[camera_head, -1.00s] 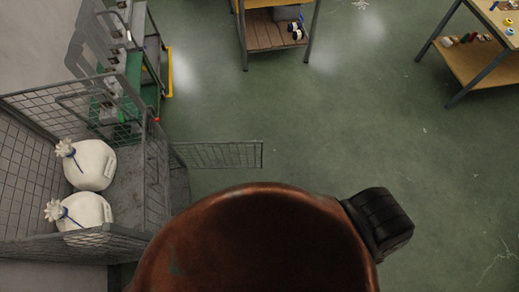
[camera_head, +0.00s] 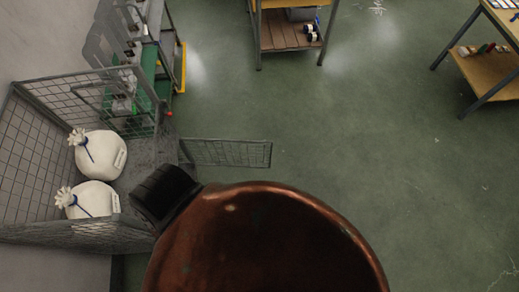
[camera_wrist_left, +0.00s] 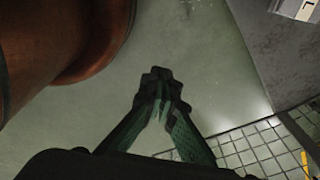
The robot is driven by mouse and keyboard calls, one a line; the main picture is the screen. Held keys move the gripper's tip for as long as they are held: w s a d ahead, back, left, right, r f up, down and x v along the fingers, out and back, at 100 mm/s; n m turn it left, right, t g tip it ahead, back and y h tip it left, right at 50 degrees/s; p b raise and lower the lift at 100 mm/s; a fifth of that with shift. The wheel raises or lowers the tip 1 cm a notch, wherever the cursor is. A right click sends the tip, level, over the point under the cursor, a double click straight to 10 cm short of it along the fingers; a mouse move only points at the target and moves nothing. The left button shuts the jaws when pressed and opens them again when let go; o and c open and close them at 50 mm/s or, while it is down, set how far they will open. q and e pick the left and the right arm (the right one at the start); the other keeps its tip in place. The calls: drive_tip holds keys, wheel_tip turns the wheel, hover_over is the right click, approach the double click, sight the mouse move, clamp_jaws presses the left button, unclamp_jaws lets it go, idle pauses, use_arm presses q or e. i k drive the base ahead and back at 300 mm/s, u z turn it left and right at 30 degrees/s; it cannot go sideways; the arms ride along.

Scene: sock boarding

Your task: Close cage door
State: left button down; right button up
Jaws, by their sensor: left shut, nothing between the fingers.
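The cage (camera_head: 35,150) stands at the left of the head view, its side open toward the floor. Its mesh door (camera_head: 228,153) hangs open, sticking out to the right from the far corner. The door's mesh also shows at the lower right of the left wrist view (camera_wrist_left: 265,150). My left gripper (camera_wrist_left: 160,85) is shut and empty over bare floor, apart from the mesh as far as I can see. The gripper itself does not show in the head view. My right gripper is in neither view.
Two white sacks (camera_head: 100,153) (camera_head: 90,199) lie inside the cage. A green rack (camera_head: 150,70) stands just behind it. A shelf table (camera_head: 290,35) is at the back and another bench (camera_head: 485,70) at the right. The floor between is clear. My brown body part covers the bottom middle.

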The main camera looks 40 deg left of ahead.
sight(180, 138)
drive_tip(key=z, duration=0.15)
drive_tip(key=i, duration=4.85)
drive_tip(key=u, duration=0.95)
drive_tip(key=i, duration=0.5)
drive_tip(key=u, duration=4.25)
drive_tip(key=i, duration=1.7)
drive_tip(key=z, duration=0.05)
